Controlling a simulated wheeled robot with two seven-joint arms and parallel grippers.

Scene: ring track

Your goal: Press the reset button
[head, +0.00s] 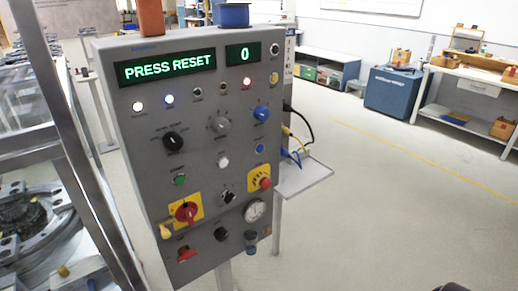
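A grey control panel (205,130) stands upright in the middle of the head view. Its green display (166,67) reads "PRESS RESET", and a smaller display (243,54) reads "0". A blue button (260,148) sits at the right of the panel, a white button (223,162) near the middle and a green button (180,180) at lower left. Their labels are too small to read, so I cannot tell which is the reset button. The lamps at far left, second left and the red one glow. No gripper is recognisable; only a dark sliver shows at the bottom right edge.
Several knobs, a red switch on yellow (186,213), a red mushroom button on yellow (265,183) and a gauge (255,210) crowd the panel. A small shelf (305,177) with cables juts out at right. Machinery (35,225) stands at left. Floor at right is clear.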

